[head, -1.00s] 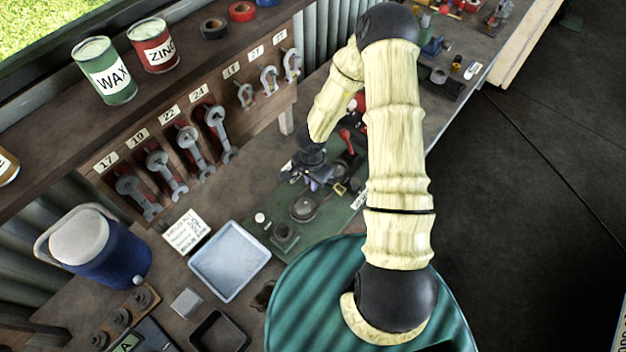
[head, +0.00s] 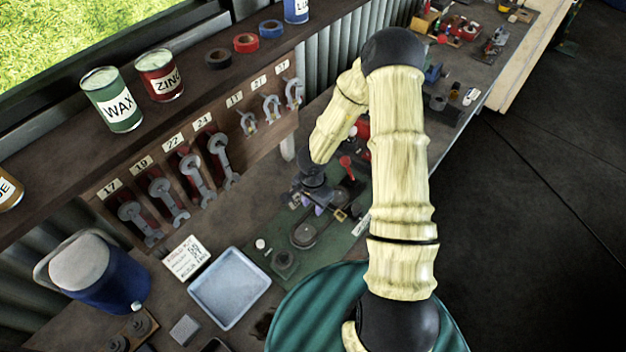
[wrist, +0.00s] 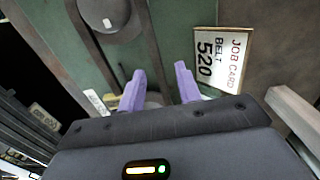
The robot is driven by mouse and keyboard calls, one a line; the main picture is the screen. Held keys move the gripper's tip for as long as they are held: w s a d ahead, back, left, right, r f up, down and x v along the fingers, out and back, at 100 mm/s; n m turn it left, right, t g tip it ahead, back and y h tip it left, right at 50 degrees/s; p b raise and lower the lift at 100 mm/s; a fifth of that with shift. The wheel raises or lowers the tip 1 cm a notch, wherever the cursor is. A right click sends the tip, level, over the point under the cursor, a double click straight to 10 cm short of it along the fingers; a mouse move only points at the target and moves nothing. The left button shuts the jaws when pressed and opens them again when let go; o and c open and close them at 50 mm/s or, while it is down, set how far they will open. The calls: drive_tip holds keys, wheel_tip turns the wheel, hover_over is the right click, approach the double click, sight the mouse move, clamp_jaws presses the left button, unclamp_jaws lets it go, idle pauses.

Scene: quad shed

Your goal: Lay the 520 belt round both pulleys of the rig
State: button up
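The rig's round dark pulley (head: 304,234) stands on the green board in the head view, and a pulley disc shows at the top of the wrist view (wrist: 106,14). A dark band, which looks like the belt (wrist: 152,45), runs along both sides of this disc towards my fingers. My gripper (wrist: 160,86) has its two lavender fingers apart, astride a greyish round part that may be the second pulley (wrist: 154,98). In the head view my gripper (head: 320,207) is low over the rig. Whether the band goes fully round the second pulley is hidden.
A job card (wrist: 216,60) reading "BELT 520" lies beside the rig. A pale blue tray (head: 229,290) and a blue tub (head: 95,275) stand to the left. A red-knobbed lever (head: 346,164) rises behind the rig. Wrenches (head: 190,180) hang on the rack behind.

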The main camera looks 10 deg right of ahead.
wheel_tip(320, 180, up, 15)
drive_tip(key=p, duration=0.3)
drive_tip(key=shift+r, duration=0.15)
idle(0.3)
drive_tip(key=w+r+n+t+b, duration=0.3)
drive_tip(key=w+n+t+b, duration=0.1)
drive_tip(key=t, duration=0.1)
drive_tip(key=s+d+r+n+g+b, duration=0.2)
drive_tip(key=s+n+b, duration=0.3)
drive_tip(key=s, duration=0.9)
drive_tip(key=shift+s+d+n, duration=0.2)
drive_tip(key=shift+s+n, duration=0.05)
drive_tip(key=shift+n, duration=0.65)
